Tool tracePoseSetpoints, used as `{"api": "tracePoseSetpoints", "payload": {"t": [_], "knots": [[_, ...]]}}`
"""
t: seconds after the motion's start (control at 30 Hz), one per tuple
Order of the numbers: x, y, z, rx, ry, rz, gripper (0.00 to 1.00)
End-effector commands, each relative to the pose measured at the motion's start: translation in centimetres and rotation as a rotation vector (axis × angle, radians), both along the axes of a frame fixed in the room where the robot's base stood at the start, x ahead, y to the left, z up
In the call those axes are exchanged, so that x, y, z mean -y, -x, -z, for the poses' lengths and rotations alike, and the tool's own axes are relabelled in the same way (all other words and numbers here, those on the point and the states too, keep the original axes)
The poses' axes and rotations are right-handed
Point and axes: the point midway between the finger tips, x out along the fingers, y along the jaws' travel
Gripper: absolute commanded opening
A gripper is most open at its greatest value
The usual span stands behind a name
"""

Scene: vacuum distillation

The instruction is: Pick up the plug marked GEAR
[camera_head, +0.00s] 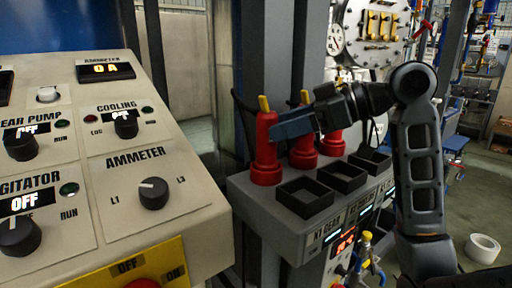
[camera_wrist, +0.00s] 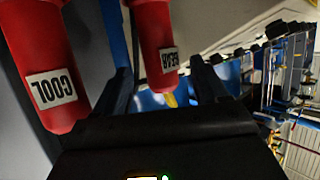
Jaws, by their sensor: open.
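The plug marked GEAR (camera_wrist: 160,40) is red with a white label, and in the wrist view it lies between my two fingers. My gripper (camera_wrist: 165,85) is open around it; whether a finger touches it cannot be told. In the head view my gripper (camera_head: 278,128) reaches from the right to the leftmost red plug (camera_head: 265,150), which stands upright with a yellow tip. Its label does not show there. The plug marked COOL (camera_wrist: 52,90) is to the left in the wrist view, outside my fingers.
The plugs stand in a row at the back of a grey box (camera_head: 245,190), with black open trays (camera_head: 305,197) in front. Two other red plugs (camera_head: 303,152) (camera_head: 333,143) stand close by. A control panel (camera_head: 110,185) with knobs is at left.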

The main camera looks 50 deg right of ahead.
Motion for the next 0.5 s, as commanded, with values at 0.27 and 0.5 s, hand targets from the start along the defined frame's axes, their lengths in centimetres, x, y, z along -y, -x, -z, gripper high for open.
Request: {"api": "tracePoseSetpoints", "payload": {"t": [0.27,0.5], "knots": [[-1.2,-2.7,1.1,-0.002,-0.003,-0.001,0.72],[-2.2,-5.2,2.3,-0.001,-0.002,0.000,0.72]]}}
